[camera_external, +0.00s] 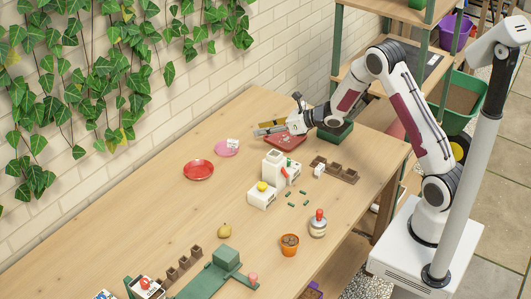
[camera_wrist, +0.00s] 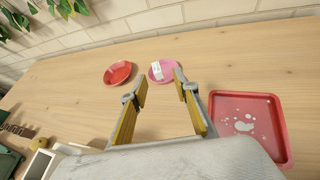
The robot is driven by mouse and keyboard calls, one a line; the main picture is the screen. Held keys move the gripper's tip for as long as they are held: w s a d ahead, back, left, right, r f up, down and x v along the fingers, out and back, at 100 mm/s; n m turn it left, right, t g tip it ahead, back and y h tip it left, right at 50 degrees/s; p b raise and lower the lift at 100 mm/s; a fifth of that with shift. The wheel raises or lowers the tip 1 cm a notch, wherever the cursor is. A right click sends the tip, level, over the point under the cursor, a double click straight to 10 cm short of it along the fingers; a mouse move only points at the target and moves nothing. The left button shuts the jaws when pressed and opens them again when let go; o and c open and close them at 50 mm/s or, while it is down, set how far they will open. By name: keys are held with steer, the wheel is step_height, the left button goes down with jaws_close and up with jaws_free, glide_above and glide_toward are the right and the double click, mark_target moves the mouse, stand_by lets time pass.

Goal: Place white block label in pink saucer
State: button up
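The pink saucer (camera_external: 218,151) lies on the wooden table and also shows in the wrist view (camera_wrist: 168,79). The white block label (camera_external: 232,143) is in the saucer, with faint dark markings on it. In the wrist view the label (camera_wrist: 156,69) looks tilted and sits left of the saucer's middle. My gripper (camera_external: 262,128) is to the right of the saucer, apart from it and above the table. In the wrist view my gripper (camera_wrist: 160,82) has its two yellow-sided fingers wide apart, with nothing between them.
A red saucer (camera_external: 198,170) stands left of the pink one. A red tray (camera_wrist: 280,140) with pale spots is right of my gripper. White containers (camera_external: 262,196), brown seedling pots (camera_external: 340,170) and a terracotta pot (camera_external: 289,245) stand nearer the front. Bare table surrounds the saucers.

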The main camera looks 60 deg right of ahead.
steer(key=s+d+r+m+g+h, duration=0.2)
steer(key=s+r+m+h, duration=0.4)
steer(key=s+r+m, duration=1.05)
steer(key=s+a+r+m+g+y, duration=0.1)
steer(key=s+a+m, duration=0.3)
steer(key=s+m, duration=0.7)
steer(key=s+a+r+m+g, duration=0.1)
steer(key=s+a+m+g, duration=0.2)
steer(key=s+m, duration=0.8)
steer(key=s+a, duration=0.2)
steer(key=s, duration=0.5)
steer(key=shift+s+g+y, duration=0.2)
steer(key=shift+g+y, duration=0.2)
